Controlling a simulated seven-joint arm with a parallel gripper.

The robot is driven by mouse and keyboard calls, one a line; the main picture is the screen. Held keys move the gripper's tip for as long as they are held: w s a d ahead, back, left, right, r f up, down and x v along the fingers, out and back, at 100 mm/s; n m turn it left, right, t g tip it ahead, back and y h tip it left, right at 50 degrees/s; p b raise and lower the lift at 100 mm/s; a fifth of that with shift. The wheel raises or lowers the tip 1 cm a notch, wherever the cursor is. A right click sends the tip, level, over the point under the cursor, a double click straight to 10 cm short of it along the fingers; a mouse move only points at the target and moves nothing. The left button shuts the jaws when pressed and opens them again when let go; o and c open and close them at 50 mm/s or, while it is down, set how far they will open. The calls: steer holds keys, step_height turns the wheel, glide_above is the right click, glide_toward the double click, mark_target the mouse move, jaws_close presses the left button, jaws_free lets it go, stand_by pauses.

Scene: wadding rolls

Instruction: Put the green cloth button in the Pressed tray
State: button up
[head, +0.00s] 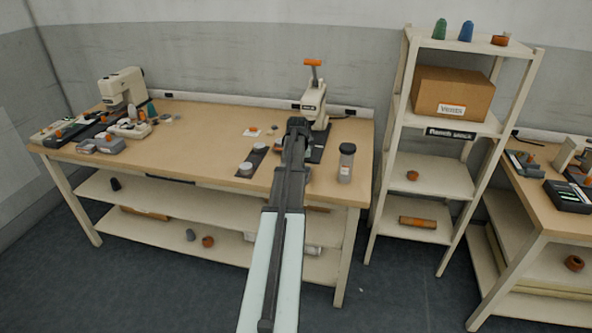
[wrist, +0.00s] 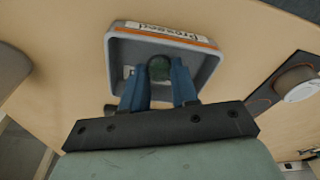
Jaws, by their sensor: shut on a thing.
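The Pressed tray (wrist: 204,67) is a grey tray with an orange-edged label reading "Pressed", seen in the wrist view on the wooden bench. The green cloth button (wrist: 160,68) is a dark green round thing between the blue fingertips of my gripper (wrist: 160,80). My gripper is shut on it, and it shows against the inside of the tray; I cannot tell whether it touches the floor. In the head view my gripper (head: 297,126) is over the right part of the bench, and my arm hides the tray and button there.
A dark strip with white round pieces (head: 252,160) lies left of my gripper. A white hand press (head: 314,105) stands behind it, and a lidded jar (head: 346,163) to the right. A sewing machine (head: 122,88) stands far left. The bench middle is mostly clear.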

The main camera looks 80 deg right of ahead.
steer(key=o, duration=0.8)
steer(key=shift+f, duration=0.1)
steer(key=shift+c, duration=0.2)
step_height(320, 180, up, 12)
steer(key=a, duration=0.1)
steer(key=shift+s+a, duration=0.35)
steer(key=shift+w, duration=0.1)
stand_by(0.3)
